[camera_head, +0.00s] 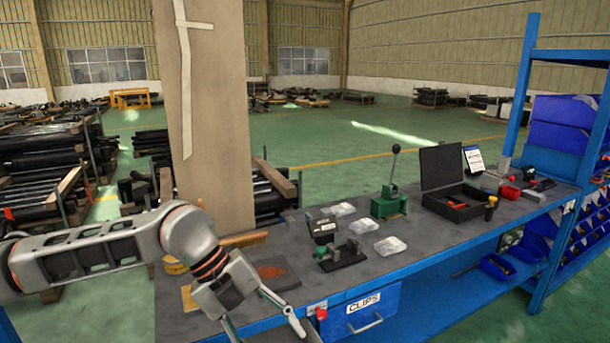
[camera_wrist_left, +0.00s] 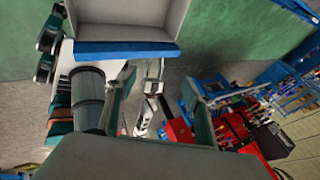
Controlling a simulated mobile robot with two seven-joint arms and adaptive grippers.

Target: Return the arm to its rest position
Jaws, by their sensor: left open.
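My left arm (camera_head: 110,250) comes in from the left edge of the head view and bends down at its wrist. My left gripper (camera_head: 268,333) hangs at the near left end of the workbench, its two metal fingers spread apart. I see nothing held between them. The left wrist view shows parts of the gripper or wrist close up, and I cannot make out a held thing there. My right arm and gripper are not in view.
The dark workbench (camera_head: 330,285) carries a black device (camera_head: 340,252), clear packets (camera_head: 390,246), a green press (camera_head: 389,205) and an open black case (camera_head: 455,195). A blue CLIPS drawer (camera_head: 362,312) hangs below its front edge. A blue rack post (camera_head: 523,85) stands at right.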

